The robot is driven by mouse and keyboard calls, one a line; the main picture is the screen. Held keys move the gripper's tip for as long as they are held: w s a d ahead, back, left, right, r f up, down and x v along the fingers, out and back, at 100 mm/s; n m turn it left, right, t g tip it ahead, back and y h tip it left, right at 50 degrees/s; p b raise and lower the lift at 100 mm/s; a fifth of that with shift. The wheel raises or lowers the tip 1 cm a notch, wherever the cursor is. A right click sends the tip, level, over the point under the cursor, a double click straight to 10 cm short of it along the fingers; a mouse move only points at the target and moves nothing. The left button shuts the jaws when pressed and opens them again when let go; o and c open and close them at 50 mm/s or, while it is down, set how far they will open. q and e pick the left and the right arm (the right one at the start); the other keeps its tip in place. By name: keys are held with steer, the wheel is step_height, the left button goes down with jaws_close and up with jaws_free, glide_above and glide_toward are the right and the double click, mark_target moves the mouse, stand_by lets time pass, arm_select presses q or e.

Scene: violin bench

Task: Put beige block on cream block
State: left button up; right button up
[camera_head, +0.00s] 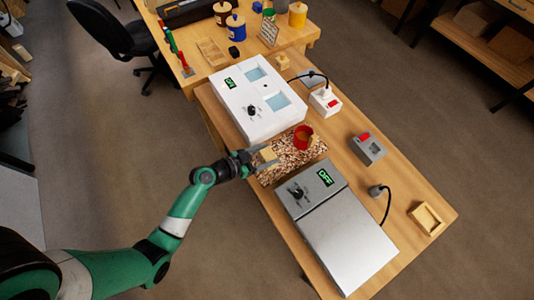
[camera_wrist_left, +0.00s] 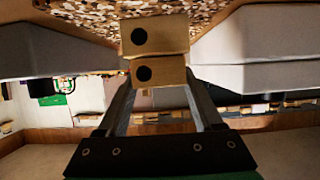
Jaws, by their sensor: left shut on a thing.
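My left gripper (camera_head: 258,157) reaches in over the speckled mat (camera_head: 290,165). It is shut on a tan block with a black dot, which I take as the beige block (camera_wrist_left: 158,72). Against its far face in the left wrist view sits a second, paler tan block with a black dot, which I take as the cream block (camera_wrist_left: 155,35). The two faces look close or touching; I cannot tell if weight rests between them. In the head view the two blocks blend into one small tan shape (camera_head: 267,153). My right gripper is not in view.
A red cup (camera_head: 303,137) stands on the mat close to the blocks. A white device (camera_head: 245,105) and a silver device (camera_head: 345,235) flank the mat. A grey switch box (camera_head: 369,148) and a small wooden tray (camera_head: 427,219) lie to the right.

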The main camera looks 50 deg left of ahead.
arm_select(q)
steer(key=o, duration=1.3)
steer(key=shift+r+p, duration=0.2)
steer(key=shift+p, duration=0.15)
steer(key=p+v, duration=0.7)
steer(key=v, duration=0.5)
steer(key=shift+d+f, duration=0.1)
